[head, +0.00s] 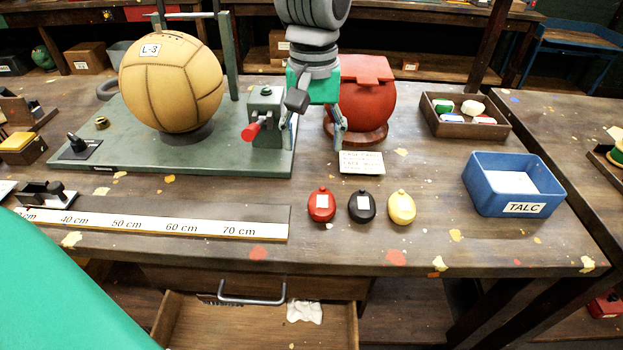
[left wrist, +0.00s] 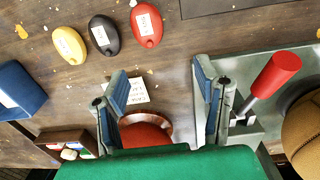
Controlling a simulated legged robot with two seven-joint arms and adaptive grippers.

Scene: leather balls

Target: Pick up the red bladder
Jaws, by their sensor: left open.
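The red bladder (head: 321,205) is a small oval with a white label, lying on the bench at the left end of a row of three. The black bladder (head: 362,206) and the yellow bladder (head: 401,207) lie to its right. In the left wrist view the red bladder (left wrist: 147,25) is at the top, beyond the fingertips. My left gripper (head: 315,138) is open and empty above the bench, behind the red bladder and apart from it. It also shows in the left wrist view (left wrist: 160,85). My right gripper is not seen.
A tan ball (head: 171,82) sits on a green stand with a red-handled clamp (head: 264,118) beside my gripper. A round red container (head: 361,95) stands behind. A blue TALC box (head: 513,184) is at right. A ruler (head: 160,222) lies front left; an open drawer (head: 258,325) is below.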

